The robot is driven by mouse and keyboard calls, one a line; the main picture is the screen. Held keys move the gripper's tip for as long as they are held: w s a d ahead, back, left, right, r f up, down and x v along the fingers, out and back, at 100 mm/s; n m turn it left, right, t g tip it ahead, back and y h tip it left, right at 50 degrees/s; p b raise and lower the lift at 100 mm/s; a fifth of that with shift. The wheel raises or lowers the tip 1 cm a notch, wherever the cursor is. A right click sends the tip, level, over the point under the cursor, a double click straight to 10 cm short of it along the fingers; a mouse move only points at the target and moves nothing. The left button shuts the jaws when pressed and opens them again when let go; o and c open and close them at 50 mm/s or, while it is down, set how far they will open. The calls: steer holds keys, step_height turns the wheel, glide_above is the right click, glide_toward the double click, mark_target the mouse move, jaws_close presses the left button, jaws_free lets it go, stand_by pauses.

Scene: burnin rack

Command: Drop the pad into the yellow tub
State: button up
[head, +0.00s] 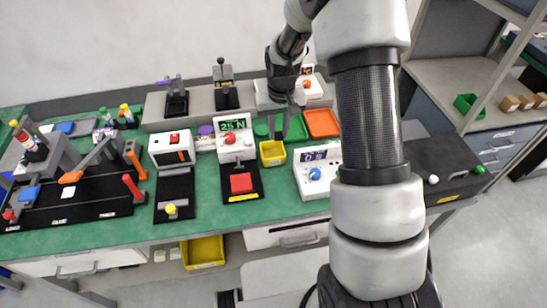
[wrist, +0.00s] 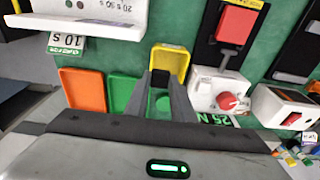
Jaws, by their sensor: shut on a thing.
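The small yellow tub (head: 272,160) stands on the green bench, in front of the green trays. My gripper (head: 279,128) points down just above and behind this tub. In the wrist view the tub (wrist: 172,54) lies just beyond the fingertips. My gripper (wrist: 162,80) is shut on a small dark piece (wrist: 160,78) between the tips, which looks like the pad. The fingers hide most of the pad, and I cannot make out its shape. In the head view I cannot tell the pad from the fingers.
Green (head: 297,129) and orange (head: 322,123) trays lie behind the tub. A white box with a red knob (head: 233,140) stands left, and one with a blue knob (head: 317,172) stands right. A larger yellow bin (head: 203,251) sits below the bench.

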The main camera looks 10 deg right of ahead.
steer(key=o, duration=1.1)
steer(key=shift+c, duration=0.2)
step_height(320, 180, up, 17)
steer(key=s, duration=0.2)
steer(key=shift+p, duration=0.3)
steer(key=shift+r, duration=0.15)
steer(key=s+r+t+p, duration=0.2)
steer(key=s+r, duration=0.5)
steer(key=s, duration=0.5)
steer(key=s+r+t+p, duration=0.2)
steer(key=s+r, duration=0.5)
steer(key=s, duration=0.6)
steer(key=shift+s+r+p, duration=0.3)
